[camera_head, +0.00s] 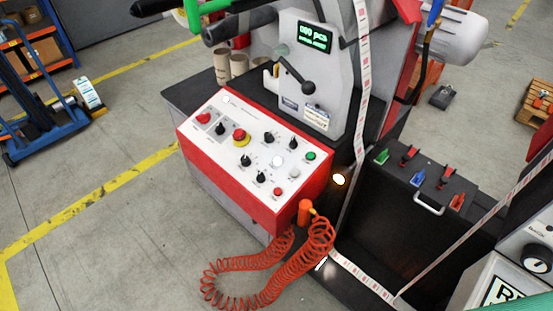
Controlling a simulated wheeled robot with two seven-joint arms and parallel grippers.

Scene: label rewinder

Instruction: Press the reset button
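A white control panel (235,155) in a red box is at the centre of the camera_head view, tilted toward me. The labels are too small to read, so I cannot tell which is the reset button. Neither gripper is in view.
A coiled orange hose (265,270) hangs in front of the panel's lower right. A grey machine head (315,75) with a green display (315,37) and black lever stands behind it. A label web (362,80) runs at the right.

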